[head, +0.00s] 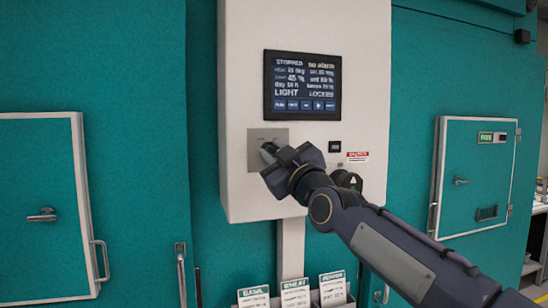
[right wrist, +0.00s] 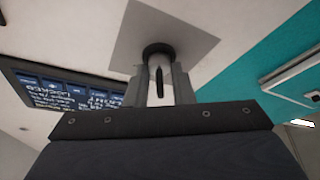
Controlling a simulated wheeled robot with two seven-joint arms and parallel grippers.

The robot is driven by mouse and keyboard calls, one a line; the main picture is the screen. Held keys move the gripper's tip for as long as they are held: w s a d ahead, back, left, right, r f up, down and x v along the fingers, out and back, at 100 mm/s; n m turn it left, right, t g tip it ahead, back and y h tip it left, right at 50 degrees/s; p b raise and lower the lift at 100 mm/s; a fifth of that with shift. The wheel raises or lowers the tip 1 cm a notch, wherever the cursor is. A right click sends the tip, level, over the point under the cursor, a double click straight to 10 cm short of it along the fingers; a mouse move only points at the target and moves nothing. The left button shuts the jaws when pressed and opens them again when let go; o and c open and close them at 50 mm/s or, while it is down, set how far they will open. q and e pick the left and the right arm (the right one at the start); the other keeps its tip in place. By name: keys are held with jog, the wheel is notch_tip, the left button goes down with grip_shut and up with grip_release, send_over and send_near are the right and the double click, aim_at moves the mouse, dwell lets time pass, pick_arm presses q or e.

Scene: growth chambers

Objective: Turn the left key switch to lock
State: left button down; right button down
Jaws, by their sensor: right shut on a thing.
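The key switch (head: 268,149) sits on a small grey metal plate (head: 256,134) on the white control box, below the screen. In the right wrist view the plate (right wrist: 190,36) carries a dark round collar (right wrist: 158,49) with the key (right wrist: 158,72) standing out from it. My right gripper (head: 270,151) reaches in from the lower right and is shut on the key, one finger on each side of it. The screen (head: 302,84) reads "STOPPED" at top left and "LIGHT" and "LOCKED" lower down. My left gripper is in neither view.
The white control box (head: 238,60) is mounted before a teal wall. A small black panel (head: 334,147) and a red-and-white label (head: 357,156) are right of the plate. Chamber doors stand left (head: 38,180) and right (head: 478,165). Label cards (head: 296,293) are below.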

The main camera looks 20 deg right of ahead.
dwell(0.3)
jog(key=c, duration=1.6)
grip_release()
jog(key=v, duration=0.8)
jog(key=shift+f, duration=0.1)
jog(key=s+f+m+g, duration=0.3)
jog(key=s+f+g, duration=0.2)
jog(key=s+f, duration=0.4)
jog(key=s+d+f+m+g+h, duration=0.1)
jog(key=s+f+m+g, duration=0.3)
jog(key=s+f, duration=0.6)
jog(key=s+f+m+g, duration=0.4)
jog(key=s+f, duration=0.5)
jog(key=f, duration=1.5)
jog(key=shift+s+d+f+g, duration=0.1)
jog(key=shift+s+d+g, duration=0.05)
jog(key=shift+g, duration=0.5)
jog(key=shift+s+d+g, duration=0.15)
jog(key=shift+d+g, duration=0.05)
jog(key=shift+g, duration=0.45)
